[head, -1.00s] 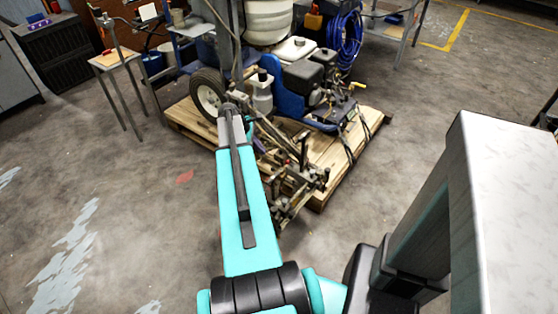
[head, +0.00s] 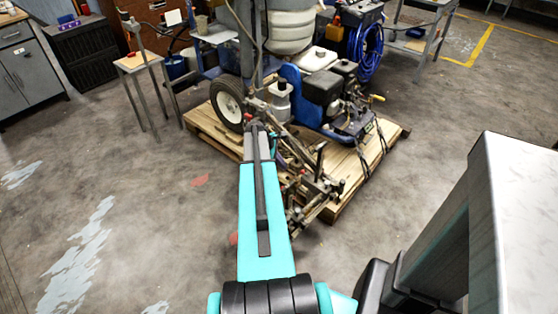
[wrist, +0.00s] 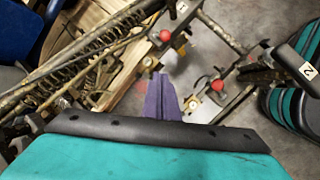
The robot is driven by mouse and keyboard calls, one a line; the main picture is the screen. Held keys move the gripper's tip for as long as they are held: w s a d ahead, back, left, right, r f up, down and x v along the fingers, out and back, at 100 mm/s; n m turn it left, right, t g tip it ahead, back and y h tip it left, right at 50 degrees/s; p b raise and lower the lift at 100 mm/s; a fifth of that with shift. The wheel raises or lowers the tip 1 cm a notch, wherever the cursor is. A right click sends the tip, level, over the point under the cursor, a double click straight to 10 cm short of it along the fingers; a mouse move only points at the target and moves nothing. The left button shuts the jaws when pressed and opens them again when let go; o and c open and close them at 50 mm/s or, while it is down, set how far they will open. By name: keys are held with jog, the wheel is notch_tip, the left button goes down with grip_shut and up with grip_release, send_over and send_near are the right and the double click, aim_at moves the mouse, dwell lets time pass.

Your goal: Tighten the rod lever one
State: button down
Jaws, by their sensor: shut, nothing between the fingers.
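The line striper (head: 325,85) stands on a wooden pallet, with its rod and clamp frame (head: 318,185) at the near side. In the wrist view, purple fingers of my gripper (wrist: 161,98) are shut and empty, pointing into this frame. A red knob (wrist: 166,35) shows just above the fingertips and a second red knob (wrist: 218,86) to their right. A tag marked 1 (wrist: 182,7) is at the top edge and a tag marked 2 (wrist: 308,70) at the right. I cannot tell whether the fingers touch anything. In the head view, my arm hides the gripper.
Metal bars and a spring rod (wrist: 85,50) cross the wrist view at upper left. The pallet (head: 372,160) juts toward me. A small stool-like table (head: 138,62) stands at left. The concrete floor (head: 150,200) is clear at near left.

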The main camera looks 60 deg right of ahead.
aim_at(307, 155)
jog(key=s+d+f, duration=0.2)
jog(key=s+f, duration=0.1)
jog(key=s, duration=0.2)
jog(key=shift+d+p, duration=0.2)
jog(key=shift+p, duration=0.25)
jog(key=shift+s+d+r+y+p, duration=0.2)
jog(key=shift+d+r+y+p, duration=0.25)
jog(key=shift+p, duration=0.7)
jog(key=shift+s+d+r+t+y+p, duration=0.2)
jog(key=shift+s+d+y+p, duration=0.3)
jog(key=shift+d, duration=0.7)
jog(key=shift+s+d+r+t+y+p, duration=0.1)
jog(key=shift+s+d+t+y+p, duration=0.4)
jog(key=shift+d, duration=0.75)
jog(key=shift+s+d+r+t+y+p, duration=0.1)
jog(key=shift+s+d+r+y+p, duration=0.1)
jog(key=shift+d+y+p, duration=0.8)
jog(key=shift+d+h, duration=0.25)
jog(key=shift+h, duration=0.1)
